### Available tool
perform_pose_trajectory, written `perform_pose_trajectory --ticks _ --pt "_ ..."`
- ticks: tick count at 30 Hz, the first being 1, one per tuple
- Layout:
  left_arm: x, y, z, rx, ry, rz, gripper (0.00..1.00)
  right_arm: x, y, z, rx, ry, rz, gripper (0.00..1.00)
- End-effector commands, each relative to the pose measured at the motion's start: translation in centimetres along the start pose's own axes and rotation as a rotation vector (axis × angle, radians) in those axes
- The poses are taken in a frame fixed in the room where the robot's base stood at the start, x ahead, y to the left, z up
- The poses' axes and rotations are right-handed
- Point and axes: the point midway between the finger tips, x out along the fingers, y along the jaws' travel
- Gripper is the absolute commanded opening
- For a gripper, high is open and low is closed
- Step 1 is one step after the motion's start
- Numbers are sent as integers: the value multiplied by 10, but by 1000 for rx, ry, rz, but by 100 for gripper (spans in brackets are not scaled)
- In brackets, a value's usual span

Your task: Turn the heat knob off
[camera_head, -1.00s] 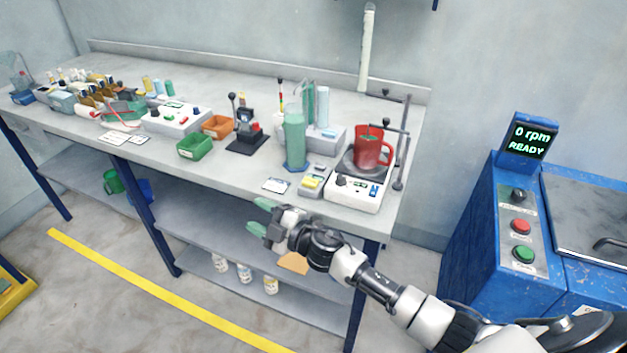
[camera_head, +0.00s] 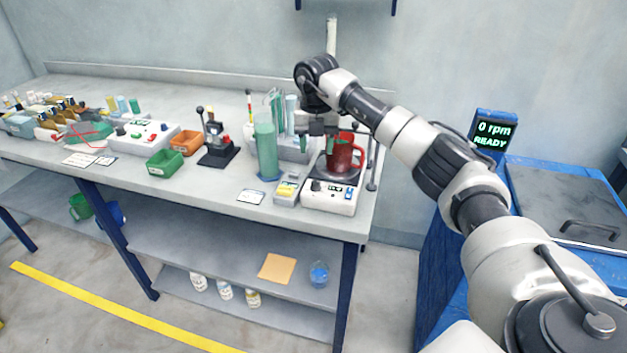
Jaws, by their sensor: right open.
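A white hot plate (camera_head: 330,200) stands near the right end of the bench. A dark heat knob (camera_head: 316,186) sits on the left of its front panel, and a small display is to the right. A red mug (camera_head: 345,155) stands on the dark top plate. My right gripper (camera_head: 317,143) is open and points down, above the knob and left of the mug. It looks apart from the knob, though the height gap is hard to judge. My left gripper is out of view.
A tall green cylinder (camera_head: 266,152) and a small tray with a yellow item (camera_head: 287,189) stand left of the hot plate. A metal stand rod (camera_head: 373,165) rises at its right. A blue machine (camera_head: 440,225) stands right of the bench.

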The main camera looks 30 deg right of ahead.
Motion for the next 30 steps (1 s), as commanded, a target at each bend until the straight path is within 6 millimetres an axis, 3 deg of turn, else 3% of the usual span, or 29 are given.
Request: perform_pose_trajectory --ticks 16,21,30 --pt "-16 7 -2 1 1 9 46 91 2 -2 -4 5 2 50" --pt "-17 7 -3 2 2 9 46 103 1 -1 -5 4 4 50" --pt "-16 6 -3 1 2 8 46 105 2 -1 -5 3 4 49"
